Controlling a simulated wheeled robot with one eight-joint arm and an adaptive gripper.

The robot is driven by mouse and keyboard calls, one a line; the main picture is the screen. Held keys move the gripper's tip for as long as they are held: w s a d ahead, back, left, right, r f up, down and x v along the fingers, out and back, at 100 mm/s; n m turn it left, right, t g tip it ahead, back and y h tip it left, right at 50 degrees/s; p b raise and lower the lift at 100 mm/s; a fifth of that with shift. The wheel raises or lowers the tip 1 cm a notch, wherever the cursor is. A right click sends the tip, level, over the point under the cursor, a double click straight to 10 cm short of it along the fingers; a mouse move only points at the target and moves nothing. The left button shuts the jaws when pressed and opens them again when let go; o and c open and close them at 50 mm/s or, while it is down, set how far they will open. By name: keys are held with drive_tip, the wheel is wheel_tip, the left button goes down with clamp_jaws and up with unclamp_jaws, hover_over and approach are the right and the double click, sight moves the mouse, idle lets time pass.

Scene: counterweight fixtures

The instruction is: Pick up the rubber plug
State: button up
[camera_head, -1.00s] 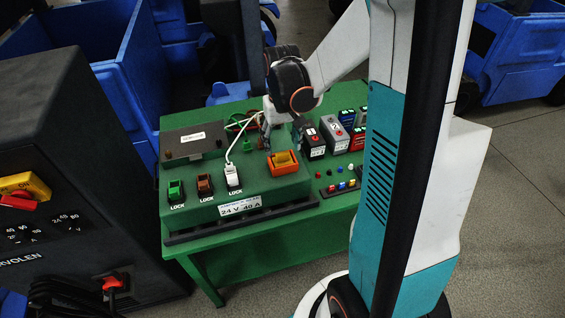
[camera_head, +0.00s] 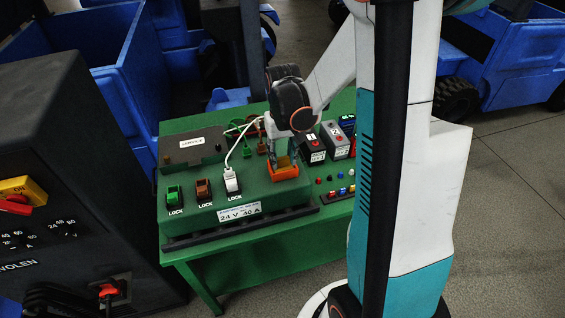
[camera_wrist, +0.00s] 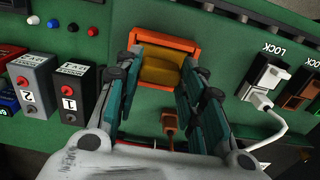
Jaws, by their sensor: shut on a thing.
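The rubber plug appears to be the ochre-yellow block (camera_wrist: 160,71) inside the orange holder (camera_wrist: 168,43) in the wrist view. In the head view the orange holder (camera_head: 284,174) stands on the green panel, with the plug mostly hidden by my gripper. My gripper (camera_wrist: 162,75) has its teal fingers on either side of the block and is shut on it. In the head view my gripper (camera_head: 283,158) reaches down to the holder. The block still sits within the orange frame; whether it is lifted at all I cannot tell.
A white connector with a cable (camera_head: 232,180) sits left of the holder, beside brown (camera_head: 204,189) and green (camera_head: 174,196) ones. Numbered boxes (camera_wrist: 33,84) stand on the other side. A brown piece (camera_wrist: 171,121) lies behind the fingers. Small coloured buttons line the front right.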

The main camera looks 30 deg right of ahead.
sight(282, 158)
drive_tip(key=shift+r, duration=0.1)
wheel_tip(282, 158, up, 20)
drive_tip(key=p, duration=0.4)
drive_tip(key=shift+p, duration=0.35)
